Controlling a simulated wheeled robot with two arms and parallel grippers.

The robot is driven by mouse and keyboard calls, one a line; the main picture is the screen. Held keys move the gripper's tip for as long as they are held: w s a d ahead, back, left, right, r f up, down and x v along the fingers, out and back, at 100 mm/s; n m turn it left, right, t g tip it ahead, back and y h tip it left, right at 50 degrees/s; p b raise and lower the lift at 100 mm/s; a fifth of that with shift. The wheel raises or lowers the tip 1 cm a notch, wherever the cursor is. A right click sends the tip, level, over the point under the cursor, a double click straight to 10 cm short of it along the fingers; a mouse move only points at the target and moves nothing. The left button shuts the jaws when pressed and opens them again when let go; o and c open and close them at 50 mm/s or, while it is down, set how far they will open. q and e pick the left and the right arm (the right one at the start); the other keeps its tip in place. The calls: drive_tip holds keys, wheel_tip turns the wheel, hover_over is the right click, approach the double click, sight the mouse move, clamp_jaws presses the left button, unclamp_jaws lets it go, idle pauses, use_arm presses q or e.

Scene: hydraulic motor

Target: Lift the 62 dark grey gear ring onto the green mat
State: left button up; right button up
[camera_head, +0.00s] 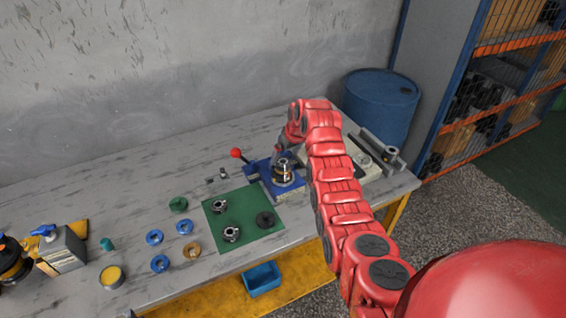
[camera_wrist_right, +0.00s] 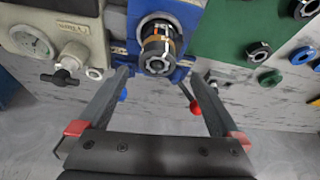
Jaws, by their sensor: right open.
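A dark ring (camera_head: 265,219) lies flat at the right side of the green mat (camera_head: 243,204); its teeth are too small to make out. The mat also shows in the right wrist view (camera_wrist_right: 222,35). A dark cylindrical assembly (camera_head: 282,170) stands in a blue fixture (camera_head: 288,190) just right of the mat; the wrist view shows its round end (camera_wrist_right: 157,64). My right gripper (camera_wrist_right: 160,85) is open and empty, with its fingers spread near the fixture. In the head view its fingertips are hard to see behind the arm. My left gripper is not in view.
Two metallic parts (camera_head: 231,234) lie on the mat. Blue rings (camera_head: 155,237) and a green ring (camera_head: 178,204) lie to its left. A red-knobbed lever (camera_head: 236,153) sticks up by the fixture. A gauge unit (camera_wrist_right: 32,42) stands beside it. The table's back left is clear.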

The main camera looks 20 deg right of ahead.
sight(284, 160)
drive_tip(key=shift+p+x, duration=0.65)
drive_tip(key=shift+x, duration=0.75)
drive_tip(key=shift+w+d+f, duration=0.2)
drive_tip(key=shift+w+f, duration=0.05)
drive_tip(key=shift+f, duration=0.45)
clamp_jaws()
